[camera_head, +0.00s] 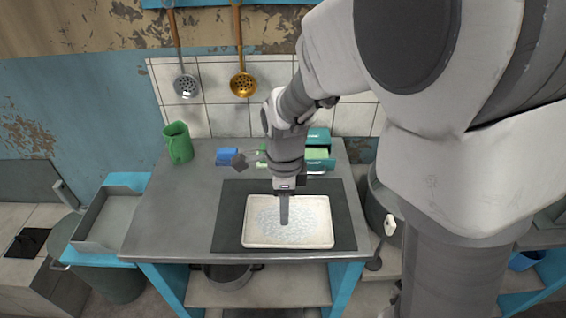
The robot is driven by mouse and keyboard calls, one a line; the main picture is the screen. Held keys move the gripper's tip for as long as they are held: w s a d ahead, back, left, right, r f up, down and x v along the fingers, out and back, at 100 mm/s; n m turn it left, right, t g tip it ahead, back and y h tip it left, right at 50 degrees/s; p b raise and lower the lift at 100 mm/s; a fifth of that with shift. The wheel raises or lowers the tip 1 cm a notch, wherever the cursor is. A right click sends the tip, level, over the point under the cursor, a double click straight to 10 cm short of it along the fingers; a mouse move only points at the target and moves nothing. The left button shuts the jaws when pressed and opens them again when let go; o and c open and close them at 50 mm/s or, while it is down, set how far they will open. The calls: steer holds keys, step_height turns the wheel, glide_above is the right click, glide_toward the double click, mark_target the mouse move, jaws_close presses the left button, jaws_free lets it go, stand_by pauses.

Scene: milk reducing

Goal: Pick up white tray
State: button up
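A white rectangular tray (260,238) with a speckled pale inside lies on a dark mat (230,215) at the front of the grey worktop. My gripper (284,222) points down over the middle of the tray, with its fingertips over the tray's inside in the picture. I cannot tell whether it touches the tray. The fingers show as one narrow dark strip, so their opening cannot be made out. My arm hides part of the worktop behind the tray.
A blue block (226,156) and a teal box (318,150) are at the back near my arm. The worktop (170,210) left of the mat is clear.

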steer(key=b, duration=0.2)
glide_above(288, 245)
steer(key=f, duration=0.5)
steer(key=a+f, duration=0.1)
steer(key=f, duration=0.2)
steer(key=shift+f, duration=0.35)
steer(key=f, duration=0.2)
steer(key=d+f+b, duration=0.1)
steer(key=f, duration=0.1)
steer(key=shift+f, duration=0.6)
jaws_close()
